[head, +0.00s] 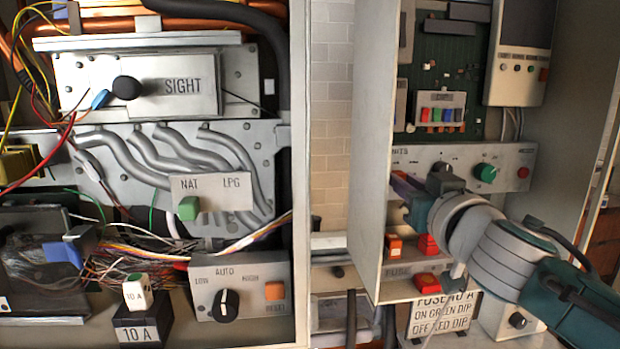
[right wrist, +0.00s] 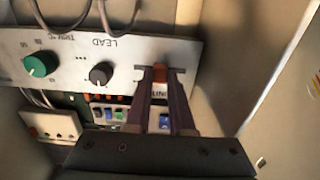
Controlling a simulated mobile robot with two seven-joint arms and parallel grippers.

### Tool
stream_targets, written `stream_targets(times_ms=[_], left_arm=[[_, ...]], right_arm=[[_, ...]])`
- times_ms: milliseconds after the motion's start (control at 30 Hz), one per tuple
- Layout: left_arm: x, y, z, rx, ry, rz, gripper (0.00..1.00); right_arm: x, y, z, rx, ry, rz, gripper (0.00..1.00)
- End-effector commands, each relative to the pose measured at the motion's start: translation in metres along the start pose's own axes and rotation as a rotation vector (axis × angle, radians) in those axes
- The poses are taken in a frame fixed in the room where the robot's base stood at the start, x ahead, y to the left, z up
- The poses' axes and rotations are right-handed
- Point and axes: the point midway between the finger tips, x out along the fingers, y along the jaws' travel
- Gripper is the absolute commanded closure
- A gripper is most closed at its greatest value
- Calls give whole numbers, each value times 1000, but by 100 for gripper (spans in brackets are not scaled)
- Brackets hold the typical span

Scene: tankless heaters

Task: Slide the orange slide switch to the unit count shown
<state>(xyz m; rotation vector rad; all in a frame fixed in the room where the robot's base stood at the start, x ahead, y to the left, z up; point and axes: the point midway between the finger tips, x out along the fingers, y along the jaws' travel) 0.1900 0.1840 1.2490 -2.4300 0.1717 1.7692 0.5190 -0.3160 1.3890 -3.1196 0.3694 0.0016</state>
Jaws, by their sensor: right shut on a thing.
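The orange slide switch (right wrist: 159,74) sits in a slot on the grey control panel (right wrist: 192,52), by lettering that is partly covered. My right gripper (right wrist: 159,82) is shut on the switch, with one purple finger on each side of it. In the head view my right gripper (head: 403,184) reaches the left end of the same panel (head: 462,155), under lettering that reads "NITS". There the gripper and wrist hide the switch. I cannot read a unit count in either view. My left gripper is not in view.
Beside the switch are a dark knob (right wrist: 101,73) and a green knob (head: 485,173). A red button (head: 523,172) is at the panel's right end. Orange-red fuse blocks (head: 427,245) sit below. The cabinet's side wall (head: 372,150) stands close left of the gripper.

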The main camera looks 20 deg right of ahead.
Motion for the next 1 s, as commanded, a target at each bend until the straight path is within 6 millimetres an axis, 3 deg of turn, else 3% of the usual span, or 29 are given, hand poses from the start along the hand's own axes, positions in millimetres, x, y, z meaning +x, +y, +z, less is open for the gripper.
stream_targets(times_ms=[400, 667, 967, 1000], left_arm=[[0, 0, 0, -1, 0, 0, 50], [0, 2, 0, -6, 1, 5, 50], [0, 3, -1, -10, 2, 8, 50], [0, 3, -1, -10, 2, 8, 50]], right_arm=[[0, 1, 0, 0, 1, 0, 100], [0, 32, 0, -2, 0, 1, 100], [0, 36, -1, -1, 1, 5, 100], [0, 36, -1, -1, 1, 5, 75]])
